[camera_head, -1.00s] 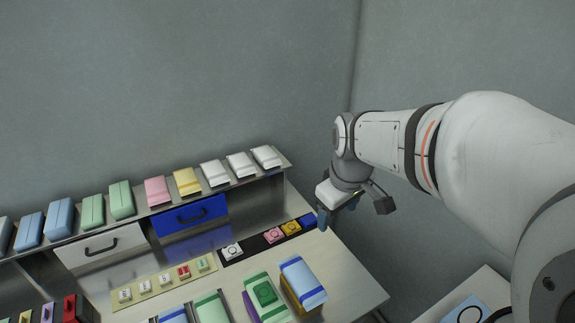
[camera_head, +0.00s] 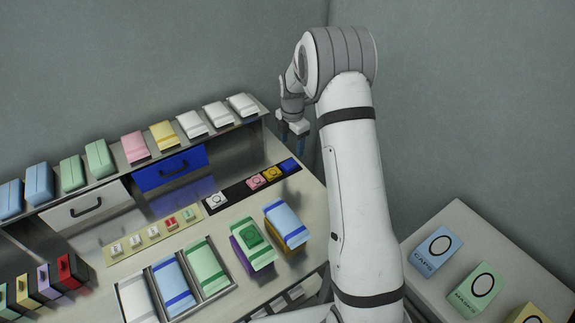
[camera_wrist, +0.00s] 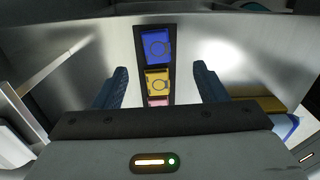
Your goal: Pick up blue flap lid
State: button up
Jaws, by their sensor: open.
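The small blue flap lid (camera_head: 289,165) lies at the right end of a black strip (camera_head: 235,192) on the table. My gripper (camera_head: 292,129) is above the table near the shelf's right end, behind and above the lid. In the wrist view my gripper (camera_wrist: 160,74) has its two dark blue fingers apart, with nothing between them. The lid appears apart from the fingers.
A yellow lid (camera_head: 272,173), a pink lid (camera_head: 256,182) and a white lid (camera_head: 214,201) share the strip. Wrapped packs line the shelf (camera_head: 262,106) behind. A box with a pale blue top (camera_head: 287,219) and a green-topped box (camera_head: 252,245) stand in front.

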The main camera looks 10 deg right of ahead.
aim_at(291, 163)
jog(key=shift+w+f+n, duration=0.2)
jog(key=shift+f+n, duration=0.1)
jog(key=shift+f, duration=0.5)
jog(key=shift+a+f+p, duration=0.1)
jog(key=shift+f+p, duration=1.25)
jog(key=shift+f, duration=2.25)
jog(key=shift+c, duration=0.5)
jog(key=c, duration=0.9)
